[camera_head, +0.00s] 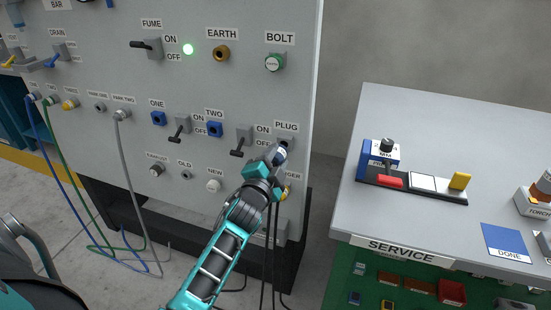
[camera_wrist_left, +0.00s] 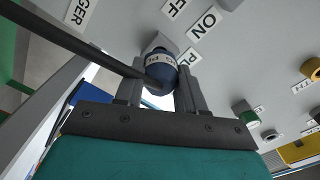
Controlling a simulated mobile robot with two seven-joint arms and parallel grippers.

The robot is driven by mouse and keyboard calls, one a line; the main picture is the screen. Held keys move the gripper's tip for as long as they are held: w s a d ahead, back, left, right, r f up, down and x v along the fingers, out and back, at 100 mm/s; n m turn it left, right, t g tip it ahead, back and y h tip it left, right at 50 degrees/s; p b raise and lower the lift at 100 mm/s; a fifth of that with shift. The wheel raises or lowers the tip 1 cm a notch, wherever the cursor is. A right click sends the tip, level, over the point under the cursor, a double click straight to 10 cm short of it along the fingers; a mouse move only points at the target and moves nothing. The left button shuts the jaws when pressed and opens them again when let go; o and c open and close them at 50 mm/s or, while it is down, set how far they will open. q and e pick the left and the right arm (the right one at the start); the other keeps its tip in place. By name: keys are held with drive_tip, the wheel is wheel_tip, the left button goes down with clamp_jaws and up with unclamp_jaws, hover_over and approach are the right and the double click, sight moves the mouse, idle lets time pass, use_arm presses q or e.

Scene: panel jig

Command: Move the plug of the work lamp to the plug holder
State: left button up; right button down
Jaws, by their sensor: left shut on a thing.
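My left gripper (camera_head: 274,160) is at the right edge of the panel, just under the PLUG label (camera_head: 287,127). In the left wrist view its two fingers (camera_wrist_left: 160,92) are shut on the dark blue plug (camera_wrist_left: 160,76), which has a pale lettered band. A thick black cable (camera_wrist_left: 80,48) runs from the plug to the upper left. The grey plug holder (camera_wrist_left: 158,42) is directly beyond the plug, against the panel. The plug meets or overlaps it in this view; I cannot tell how deep it sits. The work lamp is not clearly seen. My right gripper is not in view.
The panel (camera_head: 225,95) carries blue sockets ONE (camera_head: 158,118) and TWO (camera_head: 214,130), with black switches beside them. Dark cables (camera_head: 268,250) hang below my left wrist. A grey service table (camera_head: 420,130) stands to the right, beyond a gap.

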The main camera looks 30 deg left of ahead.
use_arm(q)
drive_tip(key=shift+b+x, duration=0.4)
drive_tip(key=shift+x, duration=1)
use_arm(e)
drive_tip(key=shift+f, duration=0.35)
use_arm(q)
drive_tip(key=o, duration=1.3)
drive_tip(key=shift+c, duration=0.2)
drive_tip(key=v, duration=1.3)
drive_tip(key=shift+p, duration=0.45)
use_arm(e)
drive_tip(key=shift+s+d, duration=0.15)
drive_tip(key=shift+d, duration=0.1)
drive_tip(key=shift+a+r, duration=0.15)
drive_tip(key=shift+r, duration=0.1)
